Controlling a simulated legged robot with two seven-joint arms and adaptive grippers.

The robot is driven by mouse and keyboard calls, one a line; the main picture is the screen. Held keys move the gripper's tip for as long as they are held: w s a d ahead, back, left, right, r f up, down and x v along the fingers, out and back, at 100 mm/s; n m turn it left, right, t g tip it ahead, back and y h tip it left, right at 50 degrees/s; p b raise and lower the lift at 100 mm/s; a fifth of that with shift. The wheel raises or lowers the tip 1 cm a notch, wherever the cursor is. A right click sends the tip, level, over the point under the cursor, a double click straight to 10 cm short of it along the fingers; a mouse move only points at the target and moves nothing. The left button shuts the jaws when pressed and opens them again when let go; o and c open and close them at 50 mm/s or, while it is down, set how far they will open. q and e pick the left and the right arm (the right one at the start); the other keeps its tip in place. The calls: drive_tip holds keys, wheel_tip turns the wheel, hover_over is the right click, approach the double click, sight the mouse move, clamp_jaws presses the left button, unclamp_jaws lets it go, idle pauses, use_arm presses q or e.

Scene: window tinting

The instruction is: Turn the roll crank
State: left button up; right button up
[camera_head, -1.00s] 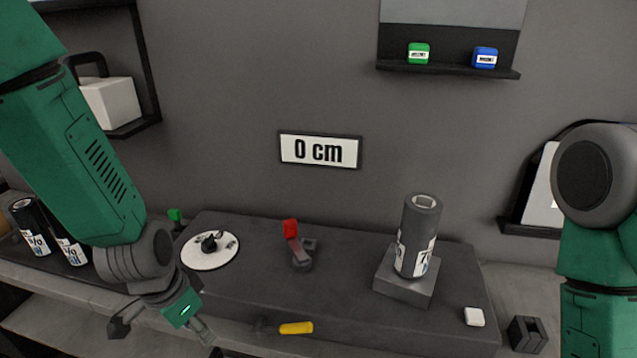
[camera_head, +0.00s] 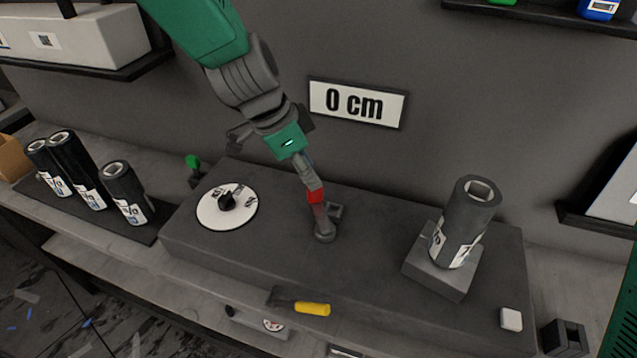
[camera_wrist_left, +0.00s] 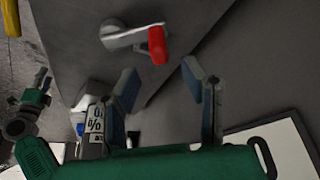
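The roll crank has a red handle (camera_head: 317,197) on a short grey arm and sits on the dark grey bench block (camera_head: 380,240). In the left wrist view the red handle (camera_wrist_left: 158,46) and the grey crank arm (camera_wrist_left: 128,35) show just beyond the fingertips. My left gripper (camera_head: 308,178) is above the handle, pointing down at it. In the left wrist view my left gripper (camera_wrist_left: 160,78) is open, fingers apart with nothing between them. Contact with the handle cannot be told. Part of my right arm shows at the right edge; its gripper state is unclear.
A white dial (camera_head: 240,208) with a black knob is left of the crank. A dark film roll (camera_head: 467,225) stands on a grey base to the right. A yellow-handled tool (camera_head: 312,309) is at the block's front. A "0 cm" sign (camera_head: 357,102) hangs behind.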

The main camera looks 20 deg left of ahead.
sight(320, 211)
use_arm(q)
drive_tip(key=shift+a+x, duration=0.15)
drive_tip(key=shift+x, duration=0.95)
drive_tip(key=shift+a+x, duration=0.15)
drive_tip(key=shift+x, duration=0.95)
drive_tip(key=shift+d, duration=0.1)
use_arm(e)
drive_tip(key=shift+a, duration=0.25)
use_arm(q)
drive_tip(key=shift+s+d, duration=0.1)
use_arm(e)
drive_tip(key=shift+d, duration=0.1)
use_arm(q)
clamp_jaws()
drive_tip(key=shift+d, duration=0.1)
